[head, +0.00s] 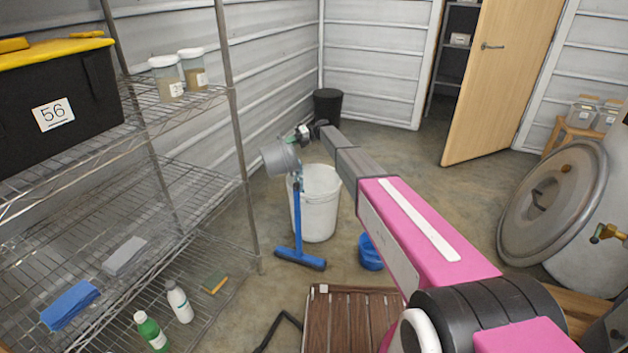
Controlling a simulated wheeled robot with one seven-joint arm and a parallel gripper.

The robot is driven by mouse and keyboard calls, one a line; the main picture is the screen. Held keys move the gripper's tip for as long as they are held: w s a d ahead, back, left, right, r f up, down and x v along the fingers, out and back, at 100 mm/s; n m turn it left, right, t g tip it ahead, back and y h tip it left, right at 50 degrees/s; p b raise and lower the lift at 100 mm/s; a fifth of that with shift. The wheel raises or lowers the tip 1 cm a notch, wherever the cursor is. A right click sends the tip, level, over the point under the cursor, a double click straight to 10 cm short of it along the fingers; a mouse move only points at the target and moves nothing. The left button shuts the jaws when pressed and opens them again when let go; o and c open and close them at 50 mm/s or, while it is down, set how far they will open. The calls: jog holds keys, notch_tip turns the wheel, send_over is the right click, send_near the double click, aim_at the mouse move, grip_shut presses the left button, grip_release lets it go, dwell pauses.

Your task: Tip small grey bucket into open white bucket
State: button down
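The small grey bucket (279,159) is up in the air in the head view, tipped on its side, above the left rim of the open white bucket (318,215). My gripper (302,134) is at the grey bucket's upper right edge and appears shut on it; the fingers are small and partly hidden. The white bucket stands upright on the floor with its mouth open. I cannot see the contents of either bucket. A narrow grey shape hangs below the grey bucket; I cannot tell what it is.
A blue squeegee (298,225) stands close in front of the white bucket. A blue tub (370,252) is to its right, and a wooden slatted platform (345,320) is nearer. A wire shelf (130,195) stands left. A black bin (328,106) is behind.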

jog(key=w+d+f+g+y, duration=0.1)
jog(key=w+d+f+y, duration=0.2)
jog(key=d, duration=0.3)
jog(key=shift+d+g+y, duration=0.25)
jog(key=shift+g+y, duration=0.15)
jog(key=shift+y, duration=0.4)
